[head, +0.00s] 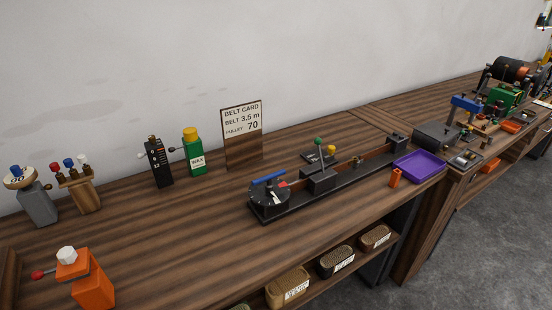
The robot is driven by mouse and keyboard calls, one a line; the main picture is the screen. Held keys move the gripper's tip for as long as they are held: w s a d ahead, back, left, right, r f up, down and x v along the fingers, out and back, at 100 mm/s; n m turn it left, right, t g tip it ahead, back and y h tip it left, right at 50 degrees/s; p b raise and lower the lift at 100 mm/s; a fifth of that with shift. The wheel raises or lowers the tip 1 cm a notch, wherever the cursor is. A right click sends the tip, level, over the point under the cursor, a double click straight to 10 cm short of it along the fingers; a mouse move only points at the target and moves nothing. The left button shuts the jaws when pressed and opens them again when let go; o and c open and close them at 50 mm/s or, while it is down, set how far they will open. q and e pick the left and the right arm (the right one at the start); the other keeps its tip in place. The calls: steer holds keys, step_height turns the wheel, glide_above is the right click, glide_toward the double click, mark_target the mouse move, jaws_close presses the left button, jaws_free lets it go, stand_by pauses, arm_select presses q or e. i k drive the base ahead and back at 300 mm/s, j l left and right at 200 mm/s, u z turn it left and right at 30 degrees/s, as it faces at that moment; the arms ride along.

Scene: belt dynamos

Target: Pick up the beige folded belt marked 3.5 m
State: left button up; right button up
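A beige folded belt (272,290) lies on the shelf under the bench top, near the bottom middle of the head view. It has a white label whose text is too small to read. A black folded belt (325,265) and a brown folded belt (365,238) lie to its right on the same shelf, each with a white label. A sliver of a greenish thing shows at the bottom edge, left of the beige one. The belt card (242,133) on the bench reads belt 3.5 m, pulley 70. Neither of my grippers is in view.
The wooden bench top (140,230) overhangs the shelf. On it are a black tensioning rig (335,185), a purple tray (419,165), a green wax bottle (195,157) and an orange device (90,285). Grey floor (400,285) is clear in front at lower right.

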mark_target(282, 292)
steer(key=k+l+u, duration=0.1)
steer(key=k+l, duration=0.15)
steer(key=l, duration=0.3)
steer(key=k+l+u, duration=0.1)
steer(key=k+l, duration=0.15)
steer(key=l, duration=0.25)
steer(key=k+l+u, duration=0.1)
steer(key=k+l, duration=0.2)
steer(key=l, duration=0.2)
steer(key=k+l+u, duration=0.1)
steer(key=k+l, duration=0.2)
steer(key=l, duration=0.15)
